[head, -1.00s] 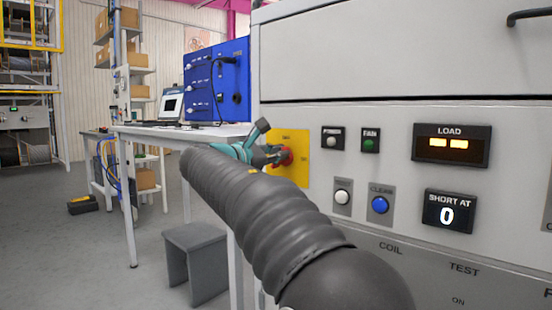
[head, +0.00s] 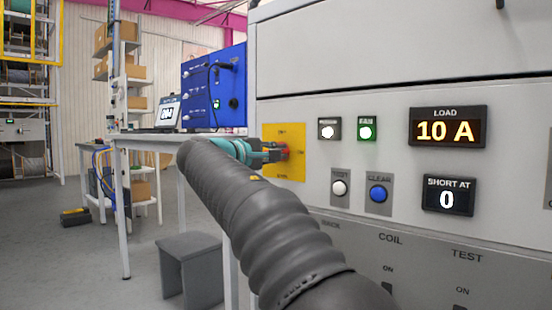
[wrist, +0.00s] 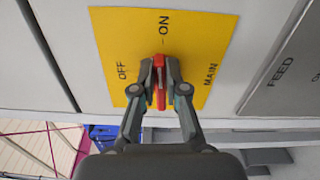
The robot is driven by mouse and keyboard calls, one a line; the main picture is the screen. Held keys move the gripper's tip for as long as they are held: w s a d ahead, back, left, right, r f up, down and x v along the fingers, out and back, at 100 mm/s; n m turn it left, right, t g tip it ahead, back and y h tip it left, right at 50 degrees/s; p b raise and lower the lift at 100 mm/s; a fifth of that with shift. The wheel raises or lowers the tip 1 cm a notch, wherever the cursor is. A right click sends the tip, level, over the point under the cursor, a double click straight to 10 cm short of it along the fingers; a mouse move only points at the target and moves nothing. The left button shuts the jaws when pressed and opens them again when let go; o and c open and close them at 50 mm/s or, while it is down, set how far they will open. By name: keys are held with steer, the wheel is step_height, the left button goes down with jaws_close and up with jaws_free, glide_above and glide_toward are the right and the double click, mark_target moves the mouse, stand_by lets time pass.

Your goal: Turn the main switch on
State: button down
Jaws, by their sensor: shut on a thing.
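The main switch has a red handle (wrist: 160,68) on a yellow plate (wrist: 205,55) marked OFF, ON and MAIN. In the wrist view the handle lies in line with the ON mark, and OFF is off to its left. My gripper (wrist: 160,84) is shut on the red handle, one finger on each side. In the head view my gripper (head: 270,152) reaches the yellow plate (head: 298,167) from the left and hides most of the handle.
The power lamp (head: 328,130) and green fan lamp (head: 366,131) are lit. White and blue buttons (head: 378,193) sit below them. A white table (head: 160,140) and grey stool (head: 190,268) stand left of the cabinet.

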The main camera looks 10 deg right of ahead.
steer(key=shift+f+m, duration=0.15)
steer(key=shift+m, duration=0.45)
steer(key=c, duration=1.2)
jaws_free()
steer(key=v, duration=1.2)
